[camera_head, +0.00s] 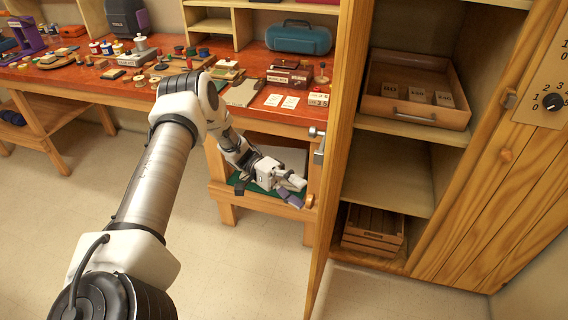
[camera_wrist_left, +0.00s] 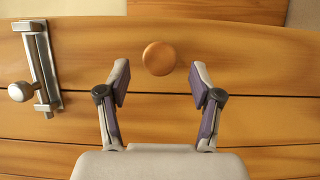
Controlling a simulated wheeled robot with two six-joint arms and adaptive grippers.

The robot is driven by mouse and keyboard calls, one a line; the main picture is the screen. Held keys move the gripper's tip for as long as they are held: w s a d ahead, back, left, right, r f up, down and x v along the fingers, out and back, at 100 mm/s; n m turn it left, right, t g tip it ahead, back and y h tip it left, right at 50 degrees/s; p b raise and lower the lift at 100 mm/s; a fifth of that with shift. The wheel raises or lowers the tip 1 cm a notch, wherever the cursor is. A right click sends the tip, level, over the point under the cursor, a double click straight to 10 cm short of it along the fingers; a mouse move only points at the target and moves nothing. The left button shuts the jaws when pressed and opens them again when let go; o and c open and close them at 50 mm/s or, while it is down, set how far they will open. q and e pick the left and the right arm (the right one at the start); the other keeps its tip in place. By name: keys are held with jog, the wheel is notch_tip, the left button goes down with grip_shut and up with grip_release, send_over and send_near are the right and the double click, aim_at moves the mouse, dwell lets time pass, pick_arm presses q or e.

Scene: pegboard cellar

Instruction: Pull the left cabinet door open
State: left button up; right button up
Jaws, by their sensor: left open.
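The left cabinet door (camera_head: 340,120) stands swung out from the cabinet, seen almost edge-on in the head view, with the shelves behind it exposed. Its round wooden knob (camera_head: 309,201) is on the outer face, and a metal latch (camera_head: 318,142) sits above it. My left gripper (camera_head: 296,192) is beside the knob. In the left wrist view the knob (camera_wrist_left: 159,58) lies centred between and just beyond the open fingertips (camera_wrist_left: 160,78), with a clear gap on both sides. The latch (camera_wrist_left: 40,68) shows at the left there. My right gripper is not in view.
The cabinet holds a wooden drawer box (camera_head: 416,92) with numbered blocks and a slatted crate (camera_head: 373,229) below. A red-topped workbench (camera_head: 130,90), crowded with small items, runs behind my left arm. The floor (camera_head: 230,270) in front is clear.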

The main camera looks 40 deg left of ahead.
pick_arm(q)
jog(key=a, duration=0.8)
jog(key=shift+w, duration=0.1)
